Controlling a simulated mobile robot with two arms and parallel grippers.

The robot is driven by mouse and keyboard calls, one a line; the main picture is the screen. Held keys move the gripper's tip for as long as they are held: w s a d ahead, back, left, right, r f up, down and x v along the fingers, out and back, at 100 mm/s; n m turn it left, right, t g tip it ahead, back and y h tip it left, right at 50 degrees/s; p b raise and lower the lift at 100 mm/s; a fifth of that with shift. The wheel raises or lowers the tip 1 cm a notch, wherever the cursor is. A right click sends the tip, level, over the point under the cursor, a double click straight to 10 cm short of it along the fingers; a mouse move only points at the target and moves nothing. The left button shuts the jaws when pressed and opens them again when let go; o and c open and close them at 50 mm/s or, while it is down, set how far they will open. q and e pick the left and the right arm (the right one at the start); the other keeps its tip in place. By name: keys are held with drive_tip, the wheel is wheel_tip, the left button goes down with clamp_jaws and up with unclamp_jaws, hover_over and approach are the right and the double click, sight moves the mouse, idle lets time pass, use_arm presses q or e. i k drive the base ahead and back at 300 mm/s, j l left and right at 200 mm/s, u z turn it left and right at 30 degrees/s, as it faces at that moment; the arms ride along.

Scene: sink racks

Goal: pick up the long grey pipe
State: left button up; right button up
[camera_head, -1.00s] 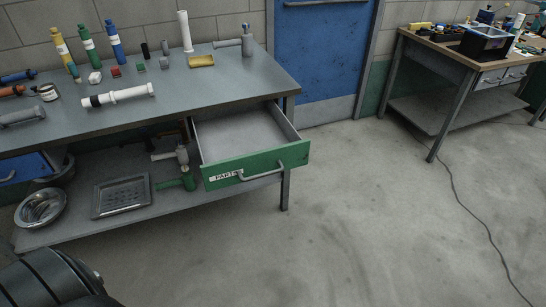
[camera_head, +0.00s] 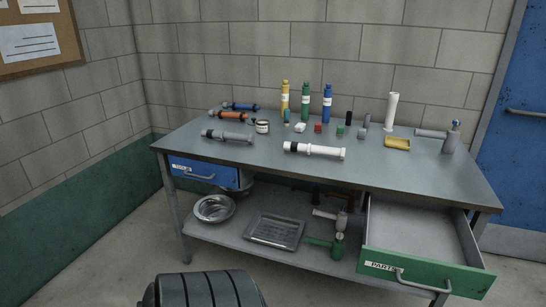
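A grey pipe (camera_head: 232,136) with a dark left end lies on the left part of the metal workbench (camera_head: 390,168), near its front edge. It looks like the long grey pipe. A white pipe (camera_head: 318,151) with a black end lies to its right, also near the front. A shorter grey pipe-like piece (camera_head: 430,133) lies at the right, against a grey upright fitting (camera_head: 451,138). Neither of my grippers shows in the view.
The green parts drawer (camera_head: 425,272) stands pulled out at the front right; the blue drawer (camera_head: 205,175) looks shut. A steel bowl (camera_head: 214,208) and drain tray (camera_head: 275,231) sit on the lower shelf.

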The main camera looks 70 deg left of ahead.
sight(224, 135)
drive_tip(key=u, duration=2.55)
drive_tip(key=i+z, duration=0.15)
drive_tip(key=i, duration=1.3)
